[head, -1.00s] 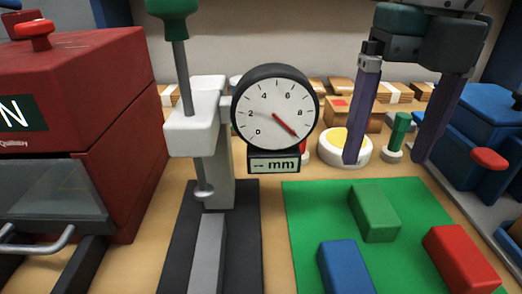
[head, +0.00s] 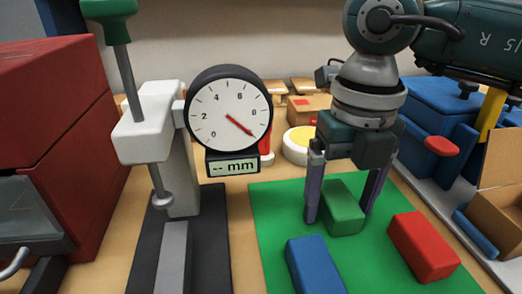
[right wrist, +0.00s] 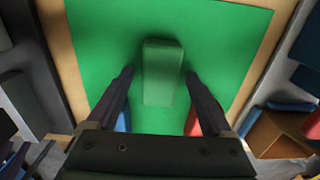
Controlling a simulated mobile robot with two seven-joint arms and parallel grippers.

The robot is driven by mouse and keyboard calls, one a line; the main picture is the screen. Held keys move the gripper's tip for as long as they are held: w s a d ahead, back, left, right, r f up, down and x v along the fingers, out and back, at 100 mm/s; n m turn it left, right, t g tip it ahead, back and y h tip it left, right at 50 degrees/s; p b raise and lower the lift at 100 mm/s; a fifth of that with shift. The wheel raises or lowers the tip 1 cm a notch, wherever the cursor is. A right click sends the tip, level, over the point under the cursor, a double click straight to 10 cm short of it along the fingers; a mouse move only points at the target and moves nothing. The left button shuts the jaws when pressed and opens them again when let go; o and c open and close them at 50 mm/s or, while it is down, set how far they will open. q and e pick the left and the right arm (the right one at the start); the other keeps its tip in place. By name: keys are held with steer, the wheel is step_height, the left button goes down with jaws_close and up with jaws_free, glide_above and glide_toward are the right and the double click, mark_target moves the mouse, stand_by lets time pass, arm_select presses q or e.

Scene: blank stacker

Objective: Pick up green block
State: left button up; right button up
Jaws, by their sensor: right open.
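The green block (head: 341,208) lies on the green mat (head: 270,216), behind the blue and red blocks. My right gripper (head: 338,216) is open, with one finger on each side of the green block in the head view. In the right wrist view the green block (right wrist: 161,72) shows between and ahead of the open fingers (right wrist: 160,82). I cannot tell whether a finger touches it. My left gripper is not in view.
A blue block (head: 314,266) and a red block (head: 424,246) lie on the mat close in front. A gauge with a dial (head: 229,106) stands left of the mat. A red machine (head: 60,130) is far left. Blue bins (head: 440,110) and a cardboard box (head: 497,200) are at the right.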

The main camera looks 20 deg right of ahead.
jaws_close()
stand_by(0.5)
